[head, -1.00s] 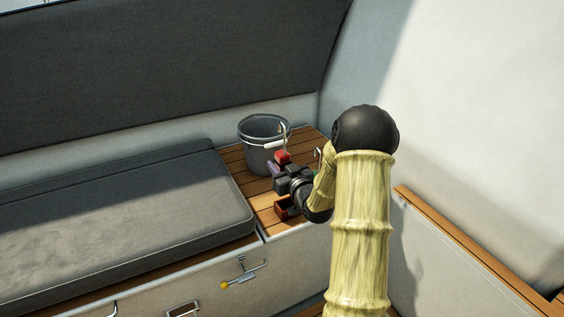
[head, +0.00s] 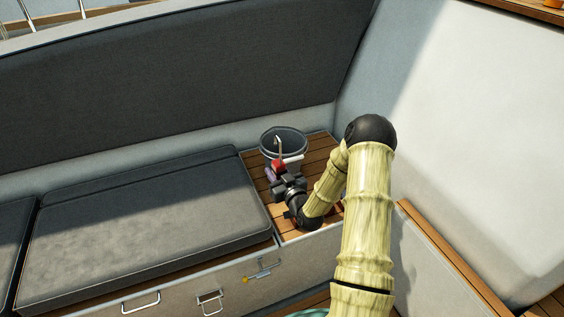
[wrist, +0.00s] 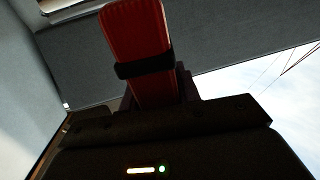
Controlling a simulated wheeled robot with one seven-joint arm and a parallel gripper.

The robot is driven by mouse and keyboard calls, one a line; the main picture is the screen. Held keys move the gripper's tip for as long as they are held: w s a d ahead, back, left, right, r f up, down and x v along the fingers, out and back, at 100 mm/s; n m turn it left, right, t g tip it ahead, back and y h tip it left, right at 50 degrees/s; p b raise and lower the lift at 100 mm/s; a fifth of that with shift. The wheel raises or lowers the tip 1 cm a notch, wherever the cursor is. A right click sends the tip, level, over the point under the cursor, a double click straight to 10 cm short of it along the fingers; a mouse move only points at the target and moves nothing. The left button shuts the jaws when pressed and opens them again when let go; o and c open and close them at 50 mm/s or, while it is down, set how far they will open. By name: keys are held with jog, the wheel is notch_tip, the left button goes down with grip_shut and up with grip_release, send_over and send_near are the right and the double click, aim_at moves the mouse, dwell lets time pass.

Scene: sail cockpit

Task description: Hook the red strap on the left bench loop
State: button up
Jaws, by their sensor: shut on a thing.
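The red strap (wrist: 137,30) rises from my gripper in the wrist view, with a black band around it. In the head view a small red part of it (head: 279,166) shows at my gripper (head: 281,175), which is shut on it. A thin, pale curved piece stands just above the red part; I cannot tell whether it belongs to the strap or the bucket. My gripper is in front of the grey bucket, above the wooden bench end. On the bench front are a metal loop on a plate (head: 210,301) and a handle (head: 141,303) to its left. I cannot tell which is the left bench loop.
The grey bucket (head: 268,140) stands on the wooden slats (head: 318,150) in the corner. A dark cushion (head: 150,225) covers the bench to the left. A white wall (head: 470,130) stands at right.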

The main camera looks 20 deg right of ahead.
jog(key=s+a+r+h+p, duration=0.1)
jog(key=a+r+p, duration=0.3)
jog(key=r+p, duration=0.4)
jog(key=s+a+r+m+h+p, duration=0.1)
jog(key=s+a+r+p, duration=0.3)
jog(key=r+p, duration=0.5)
jog(key=a+p, duration=0.1)
jog(key=p, duration=1)
jog(key=shift+a+m+p, duration=0.15)
jog(key=shift+m+p, duration=0.15)
jog(key=shift+f, duration=0.1)
